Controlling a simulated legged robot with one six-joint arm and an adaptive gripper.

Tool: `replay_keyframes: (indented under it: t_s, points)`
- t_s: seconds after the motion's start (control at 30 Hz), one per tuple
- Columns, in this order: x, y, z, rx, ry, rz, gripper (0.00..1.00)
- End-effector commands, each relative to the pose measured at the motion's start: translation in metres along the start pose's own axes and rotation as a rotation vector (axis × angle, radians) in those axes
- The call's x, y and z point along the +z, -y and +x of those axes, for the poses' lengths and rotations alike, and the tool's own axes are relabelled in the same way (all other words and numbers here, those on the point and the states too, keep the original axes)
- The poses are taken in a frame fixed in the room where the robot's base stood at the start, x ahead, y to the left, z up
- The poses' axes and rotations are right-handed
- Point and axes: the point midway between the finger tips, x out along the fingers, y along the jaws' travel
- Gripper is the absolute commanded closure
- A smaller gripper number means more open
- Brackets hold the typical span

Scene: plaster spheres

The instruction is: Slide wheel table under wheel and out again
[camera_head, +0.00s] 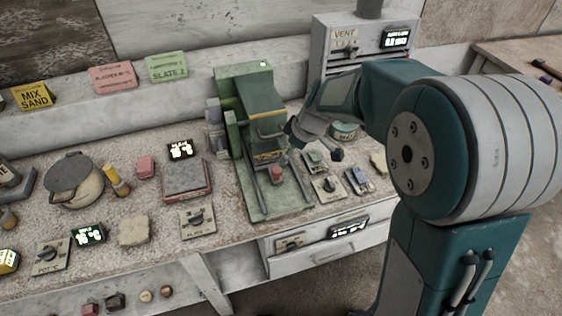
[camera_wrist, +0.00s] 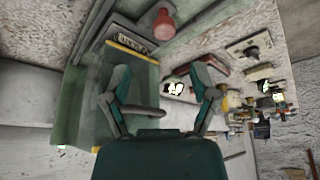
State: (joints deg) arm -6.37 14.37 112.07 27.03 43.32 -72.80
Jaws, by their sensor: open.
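The green grinding machine (camera_head: 243,84) stands upright on the bench, with a yellow-edged hood (camera_head: 266,103) at its front. The wheel is not clearly visible. Below the hood, a green bed with rails (camera_head: 270,208) runs toward the bench's front edge, with a red knob (camera_head: 277,171) on it. I cannot clearly separate the wheel table from the bed. My gripper (camera_wrist: 168,108) is open and appears empty, beside the machine's right side; its tips are partly hidden in the head view. In the wrist view, the green housing (camera_wrist: 85,95) fills the left and the red knob (camera_wrist: 163,24) is at the top.
Small dial plates (camera_head: 328,188) and blocks crowd the bench right of the bed. Left are a grey-topped scale (camera_head: 186,181), a yellow bottle (camera_head: 116,180) and a round lidded pot (camera_head: 75,182). The vent box (camera_head: 345,45) stands behind my arm. A drawer (camera_head: 330,258) is below.

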Motion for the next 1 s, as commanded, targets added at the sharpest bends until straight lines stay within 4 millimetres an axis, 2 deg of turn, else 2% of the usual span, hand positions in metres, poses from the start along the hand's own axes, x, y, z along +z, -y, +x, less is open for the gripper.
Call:
replay_keyframes:
  t_s: [0.03,0.2,0.53,0.57,0.6,0.67,0.7,0.73,0.9,1.0]
  points:
    - [0.000,0.000,-0.010,0.003,-0.001,-0.001,0.24]
    - [0.000,-0.001,-0.030,0.000,0.001,0.001,0.24]
    - [0.000,0.000,-0.035,-0.001,0.002,0.001,0.24]
    - [0.000,0.000,-0.035,-0.001,0.002,0.001,0.33]
    - [0.001,-0.001,-0.034,0.002,0.004,0.000,0.51]
    - [0.007,-0.005,-0.032,0.021,0.014,-0.003,0.77]
    - [0.014,-0.011,-0.029,0.048,0.029,-0.011,0.95]
    - [0.021,-0.017,-0.026,0.076,0.043,-0.019,1.00]
    - [0.077,-0.064,-0.010,0.307,0.144,-0.131,1.00]
    - [0.103,-0.086,-0.005,0.434,0.183,-0.236,1.00]
